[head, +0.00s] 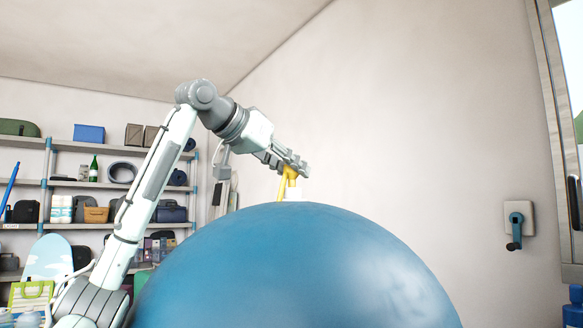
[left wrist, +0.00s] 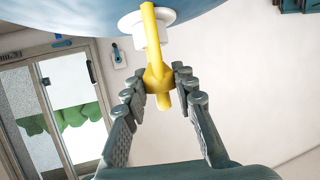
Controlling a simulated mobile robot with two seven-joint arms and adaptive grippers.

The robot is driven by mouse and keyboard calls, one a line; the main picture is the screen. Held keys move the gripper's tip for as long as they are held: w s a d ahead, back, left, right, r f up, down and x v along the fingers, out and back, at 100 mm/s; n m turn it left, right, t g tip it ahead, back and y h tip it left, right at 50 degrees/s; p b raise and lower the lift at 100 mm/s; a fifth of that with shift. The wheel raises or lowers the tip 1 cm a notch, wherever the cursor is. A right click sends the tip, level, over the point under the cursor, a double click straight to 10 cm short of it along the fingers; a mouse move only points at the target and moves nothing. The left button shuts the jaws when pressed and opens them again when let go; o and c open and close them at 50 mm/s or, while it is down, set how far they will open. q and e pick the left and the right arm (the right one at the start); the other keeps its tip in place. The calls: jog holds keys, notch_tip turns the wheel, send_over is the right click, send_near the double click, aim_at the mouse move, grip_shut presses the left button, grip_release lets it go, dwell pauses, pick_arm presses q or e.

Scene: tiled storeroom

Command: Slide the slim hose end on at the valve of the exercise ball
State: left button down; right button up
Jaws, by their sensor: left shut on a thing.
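A white valve with a round flange (left wrist: 167,36) sits on the ball's top. My left gripper (head: 296,171) is above the ball, shut on the yellow hose end (left wrist: 158,78). The hose end lines up closely with the valve, and a slim yellow arm crosses in front of the white part. I cannot tell whether it is seated on the valve or just touching. My right gripper is not in view.
Shelves (head: 120,185) with boxes, bottles and bags stand along the left wall. A wall-mounted box with a teal handle (head: 516,222) is at the right, beside a window frame (head: 550,110). The space above and right of the ball is clear.

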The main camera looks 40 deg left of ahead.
pick_arm(q)
jog(key=shift+s+d+f+b, duration=0.1)
jog(key=shift+f+b, duration=0.1)
jog(key=shift+f, duration=0.15)
jog(key=shift+d+f+b, duration=0.1)
jog(key=shift+f+b, duration=0.05)
jog(key=shift+f, duration=0.2)
jog(key=shift+w+r+p, duration=0.3)
jog(key=shift+r+p, duration=0.6)
jog(key=shift+p, duration=0.15)
jog(key=shift+s+a+r, duration=0.1)
jog(key=shift+r, duration=0.2)
jog(key=shift+s+a, duration=0.25)
jog(key=shift+s, duration=0.2)
dwell(0.6)
jog(key=shift+p, duration=0.45)
jog(key=shift+s+f+b, duration=0.1)
jog(key=shift+f+b, duration=0.75)
jog(key=shift+f, duration=0.35)
dwell(0.4)
